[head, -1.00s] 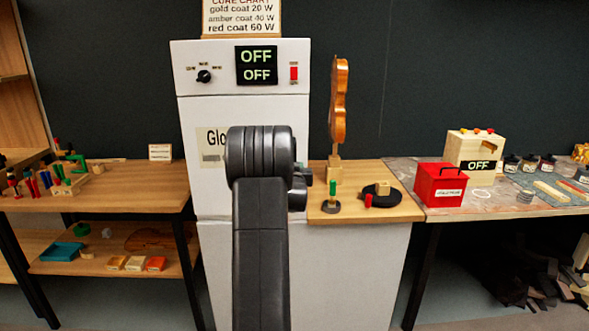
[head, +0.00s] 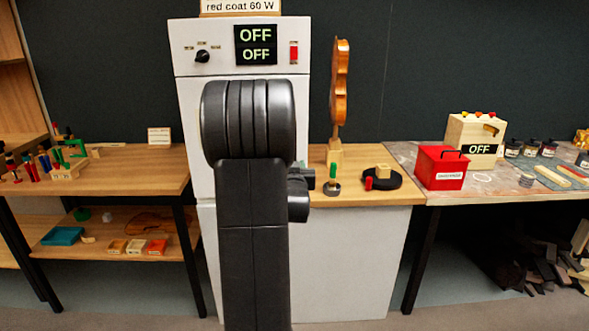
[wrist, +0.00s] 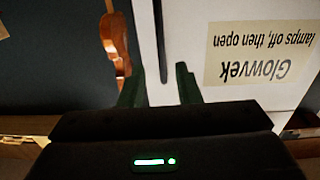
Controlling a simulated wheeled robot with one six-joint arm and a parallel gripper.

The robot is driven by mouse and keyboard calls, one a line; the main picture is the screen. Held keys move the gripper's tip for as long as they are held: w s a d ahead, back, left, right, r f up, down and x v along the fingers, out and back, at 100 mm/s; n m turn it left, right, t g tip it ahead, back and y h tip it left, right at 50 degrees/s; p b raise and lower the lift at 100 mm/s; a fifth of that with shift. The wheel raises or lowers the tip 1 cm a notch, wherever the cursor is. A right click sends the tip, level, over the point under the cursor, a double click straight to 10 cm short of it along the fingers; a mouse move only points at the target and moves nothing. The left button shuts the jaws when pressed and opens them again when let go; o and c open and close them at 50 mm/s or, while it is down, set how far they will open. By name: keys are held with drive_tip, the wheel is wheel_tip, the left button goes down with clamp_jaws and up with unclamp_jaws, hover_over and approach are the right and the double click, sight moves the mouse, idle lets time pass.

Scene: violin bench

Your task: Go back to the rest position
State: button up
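My arm (head: 253,220) rises in the middle of the head view and hides my gripper there. In the wrist view my gripper (wrist: 159,86) has its two dark green fingers apart, with nothing between them. Beyond them is the front of the white Glowvek cabinet (head: 330,270), whose label (wrist: 262,55) appears upside down. A dark vertical bar (wrist: 160,40) on the cabinet shows behind the gap between the fingers. I cannot tell exactly how far the fingertips are from the cabinet.
The cabinet's display (head: 256,45) reads OFF twice. A violin (head: 339,85) stands upright on the wooden top (head: 375,200) to the right. A red box (head: 441,167) sits on the right bench; the left bench (head: 135,175) holds small parts. The floor between benches shows little.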

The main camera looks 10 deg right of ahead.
idle(0.4)
drive_tip(key=w, duration=0.4)
drive_tip(key=w+d+p, duration=0.1)
drive_tip(key=w, duration=0.4)
drive_tip(key=w+d, duration=0.1)
drive_tip(key=w, duration=0.3)
drive_tip(key=shift+w+d+f+p, duration=0.1)
drive_tip(key=shift+w+p, duration=0.05)
drive_tip(key=shift+p, duration=0.2)
